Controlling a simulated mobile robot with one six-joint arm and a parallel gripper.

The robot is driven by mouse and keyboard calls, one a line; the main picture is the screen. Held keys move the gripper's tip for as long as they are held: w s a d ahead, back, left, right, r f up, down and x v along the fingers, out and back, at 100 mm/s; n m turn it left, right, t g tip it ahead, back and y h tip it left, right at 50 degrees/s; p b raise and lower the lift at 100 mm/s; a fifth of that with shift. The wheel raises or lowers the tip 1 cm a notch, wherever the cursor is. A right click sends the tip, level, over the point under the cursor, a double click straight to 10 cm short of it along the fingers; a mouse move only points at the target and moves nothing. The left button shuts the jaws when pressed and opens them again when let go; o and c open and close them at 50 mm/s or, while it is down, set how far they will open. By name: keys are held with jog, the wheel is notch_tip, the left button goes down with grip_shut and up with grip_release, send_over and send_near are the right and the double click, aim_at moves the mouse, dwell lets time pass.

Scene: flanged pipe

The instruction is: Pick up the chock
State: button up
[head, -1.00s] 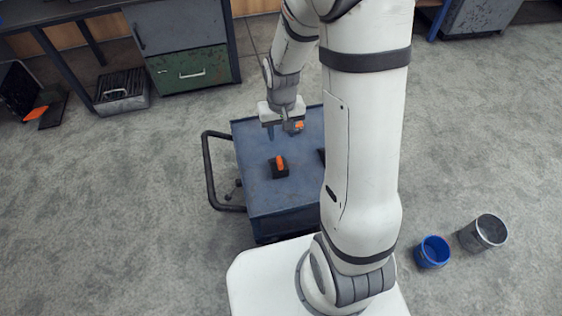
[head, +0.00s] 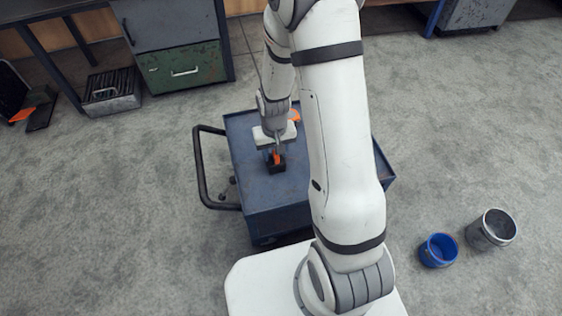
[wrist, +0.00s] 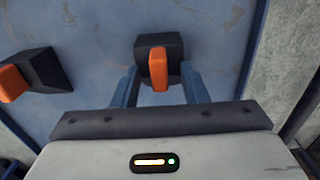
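The chock is a black block with an upright orange grip, standing on the blue cart top (head: 300,180). In the head view the chock (head: 277,167) is directly below my gripper (head: 275,155), partly covered by the fingers. In the wrist view the chock (wrist: 172,45) sits ahead, centred between the two blue fingers of my gripper (wrist: 160,75). The fingers are open, one on each side of the orange grip, with a visible gap on both sides. I cannot tell how far down the fingertips reach.
A second black and orange chock (wrist: 42,72) stands at the left in the wrist view. In the head view its orange part (head: 294,115) shows behind my wrist. A blue bucket (head: 438,250) and a grey bucket (head: 491,230) stand on the floor right of the cart.

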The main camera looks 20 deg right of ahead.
jog(key=shift+r, duration=0.1)
jog(key=shift+c, duration=0.2)
grip_shut()
